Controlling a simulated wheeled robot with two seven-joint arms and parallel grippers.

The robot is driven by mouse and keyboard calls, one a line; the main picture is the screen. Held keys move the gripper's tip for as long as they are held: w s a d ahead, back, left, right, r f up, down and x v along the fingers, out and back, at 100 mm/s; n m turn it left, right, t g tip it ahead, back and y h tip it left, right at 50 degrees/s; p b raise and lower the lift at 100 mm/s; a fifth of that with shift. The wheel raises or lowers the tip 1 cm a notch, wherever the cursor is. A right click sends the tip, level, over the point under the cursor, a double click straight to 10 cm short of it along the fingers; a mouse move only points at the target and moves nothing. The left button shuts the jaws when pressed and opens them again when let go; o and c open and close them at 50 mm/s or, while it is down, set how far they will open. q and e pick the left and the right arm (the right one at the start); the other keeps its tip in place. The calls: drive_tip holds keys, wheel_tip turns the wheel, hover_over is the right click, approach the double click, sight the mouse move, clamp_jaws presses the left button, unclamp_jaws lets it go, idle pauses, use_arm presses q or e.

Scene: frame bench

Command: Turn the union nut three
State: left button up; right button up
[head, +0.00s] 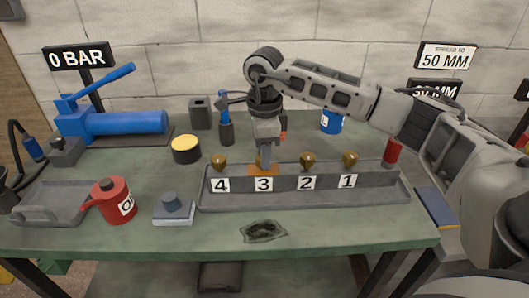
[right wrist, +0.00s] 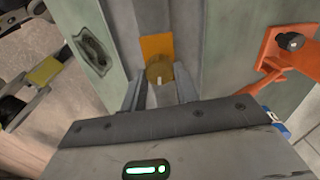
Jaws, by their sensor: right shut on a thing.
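A grey rack (head: 330,198) on the green bench carries a row of brass union nuts behind the labels 4, 3, 2 and 1. Nut four (head: 219,161), nut two (head: 307,161) and nut one (head: 350,159) show clear. My right gripper (head: 264,162) points down at nut three, above the label 3 (head: 264,184) and an orange patch (head: 258,171). In the right wrist view, its fingers are shut on the brass nut three (right wrist: 159,70). In the head view the gripper mostly hides this nut. My left gripper is not in view.
A blue hand pump (head: 125,122) stands at the back left by a "0 BAR" sign (head: 80,56). A red can (head: 115,200), a grey tray (head: 52,202) and a yellow-topped tin (head: 186,149) lie left of the rack. A dark rag (head: 263,231) lies in front. A red cylinder (head: 392,152) stands behind the rack's right end.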

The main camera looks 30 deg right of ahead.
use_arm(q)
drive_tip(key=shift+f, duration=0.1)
use_arm(e)
drive_tip(key=shift+w+r, duration=0.1)
drive_tip(key=shift+r, duration=0.05)
drive_tip(key=o, duration=1)
use_arm(q)
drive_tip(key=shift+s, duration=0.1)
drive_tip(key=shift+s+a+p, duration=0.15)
drive_tip(key=shift+p, duration=0.3)
use_arm(e)
wheel_tip(320, 180, up, 16)
drive_tip(key=shift+f, duration=0.1)
